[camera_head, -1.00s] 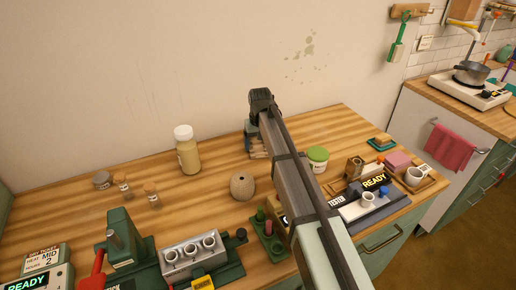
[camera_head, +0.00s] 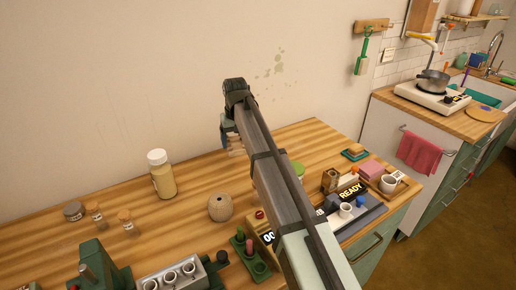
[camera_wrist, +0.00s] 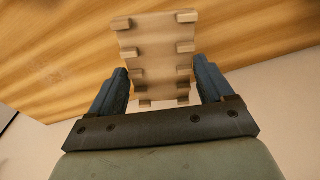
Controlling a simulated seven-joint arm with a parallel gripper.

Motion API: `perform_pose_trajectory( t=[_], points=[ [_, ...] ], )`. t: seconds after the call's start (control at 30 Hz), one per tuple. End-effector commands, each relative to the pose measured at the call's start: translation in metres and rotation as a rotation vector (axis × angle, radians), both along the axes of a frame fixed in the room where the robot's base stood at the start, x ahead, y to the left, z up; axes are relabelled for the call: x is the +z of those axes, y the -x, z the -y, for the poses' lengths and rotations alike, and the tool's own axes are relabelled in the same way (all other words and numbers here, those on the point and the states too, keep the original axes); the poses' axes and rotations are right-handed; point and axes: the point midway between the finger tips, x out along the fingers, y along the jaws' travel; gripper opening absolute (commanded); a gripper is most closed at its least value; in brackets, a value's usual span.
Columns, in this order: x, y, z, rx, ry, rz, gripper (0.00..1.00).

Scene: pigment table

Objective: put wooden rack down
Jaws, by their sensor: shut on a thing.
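The wooden rack (camera_wrist: 155,48) is a pale board with several small blocks along its two long sides. In the wrist view it sits between the two dark fingers of my gripper (camera_wrist: 158,90), which is shut on it. In the head view my gripper (camera_head: 229,135) is at the back of the table near the wall, and only a small pale part of the rack (camera_head: 236,147) shows; my arm hides the rest. The wooden table (camera_head: 200,193) lies beneath. I cannot tell whether the rack touches it.
A yellowish jar (camera_head: 162,178) and a round tan pot (camera_head: 220,208) stand left of my arm. A green-lidded jar (camera_head: 299,170) is partly hidden on its right. The back left of the tabletop is mostly clear.

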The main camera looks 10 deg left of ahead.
Motion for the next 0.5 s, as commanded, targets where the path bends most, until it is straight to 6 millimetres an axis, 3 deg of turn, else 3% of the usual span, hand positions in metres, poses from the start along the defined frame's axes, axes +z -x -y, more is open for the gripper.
perform_pose_trajectory(
  t=[0.17, 0.3, 0.5],
  points=[
    [0.001, -0.027, 0.044, -0.063, 0.002, -0.002, 0.45],
    [-0.001, -0.058, 0.089, -0.128, 0.003, -0.005, 0.45],
    [-0.001, -0.1, 0.139, -0.202, 0.0, -0.013, 0.45]
  ],
)
